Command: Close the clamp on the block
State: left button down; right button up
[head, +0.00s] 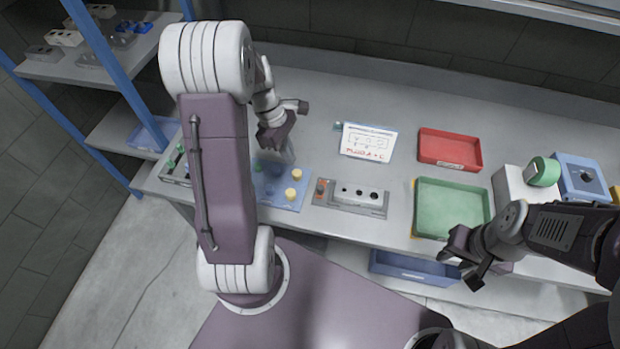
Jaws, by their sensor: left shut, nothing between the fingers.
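A light grey block (362,192) with several dark holes sits in a darker grey fixture (345,206) on the bench. An orange-red part (321,186), which looks like the clamp, is at the fixture's left end; its exact position against the block is too small to tell. My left gripper (287,152) is shut and empty, above the blue plate's far edge, left of and beyond the fixture. My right gripper (466,267) is empty and looks open, near the bench's front edge, below the green tray and well right of the fixture.
A blue plate (272,192) with yellow knobs lies left of the fixture. A white card (368,141), red tray (450,148) and green tray (450,207) lie beyond and to the right. A blue-posted shelf (100,65) stands left. The bench between card and fixture is clear.

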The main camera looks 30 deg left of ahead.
aim_at(321, 186)
pick_arm(q)
jog(key=x, duration=0.9)
jog(key=shift+s+d, duration=0.1)
jog(key=shift+s, duration=0.05)
jog(key=d, duration=0.4)
jog(key=shift+w+a, duration=0.1)
jog(key=shift+w, duration=0.1)
jog(key=shift+r+p, duration=0.1)
jog(key=shift+p, duration=0.25)
